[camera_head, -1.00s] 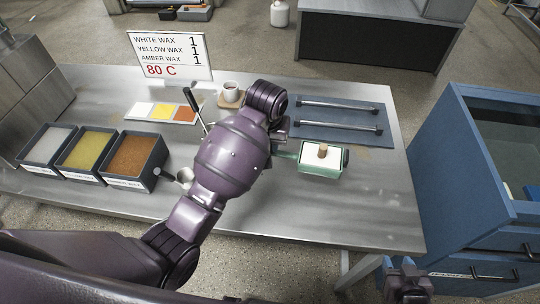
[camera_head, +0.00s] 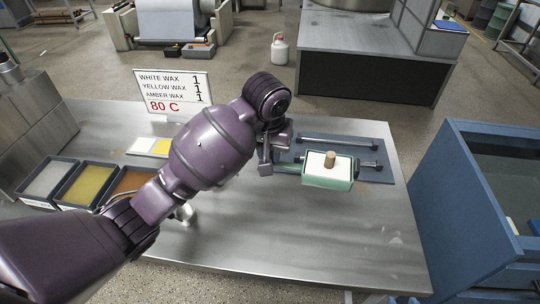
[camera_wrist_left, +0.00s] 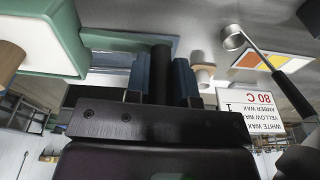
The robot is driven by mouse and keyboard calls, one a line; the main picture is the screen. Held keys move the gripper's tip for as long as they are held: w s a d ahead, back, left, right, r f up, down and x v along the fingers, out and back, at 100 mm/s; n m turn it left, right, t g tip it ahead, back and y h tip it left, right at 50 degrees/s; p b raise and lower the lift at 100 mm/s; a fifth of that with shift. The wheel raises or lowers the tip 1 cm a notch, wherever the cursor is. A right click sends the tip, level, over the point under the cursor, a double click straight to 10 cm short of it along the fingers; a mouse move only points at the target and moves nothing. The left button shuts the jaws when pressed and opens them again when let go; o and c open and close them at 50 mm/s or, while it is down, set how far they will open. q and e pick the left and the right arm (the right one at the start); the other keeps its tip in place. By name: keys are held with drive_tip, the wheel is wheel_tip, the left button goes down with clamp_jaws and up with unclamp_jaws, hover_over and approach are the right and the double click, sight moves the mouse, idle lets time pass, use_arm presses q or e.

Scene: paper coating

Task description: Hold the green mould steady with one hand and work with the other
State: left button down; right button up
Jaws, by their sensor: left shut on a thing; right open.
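The green mould (camera_head: 327,183) has a white top and an upright wooden peg (camera_head: 330,161). It shows over the front part of the blue mat in the head view; I cannot tell whether it touches the mat. The mould (camera_wrist_left: 60,35) and peg (camera_wrist_left: 10,60) also show at the upper left of the wrist view, partly cut off. My right gripper (camera_head: 405,299) shows only as a dark sliver at the bottom edge, away from the mould.
The blue mat (camera_head: 383,176) carries two metal bars. Wax trays (camera_head: 85,183) stand at left, partly behind my arm. A sign (camera_head: 173,92) stands at the back. A ladle (camera_wrist_left: 233,38) shows in the wrist view. The steel table's front right (camera_head: 340,235) is clear.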

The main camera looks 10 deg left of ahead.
use_arm(q)
drive_tip(key=shift+r, duration=0.15)
idle(0.4)
drive_tip(key=shift+f+b, duration=1.65)
drive_tip(key=shift+f, duration=8.3)
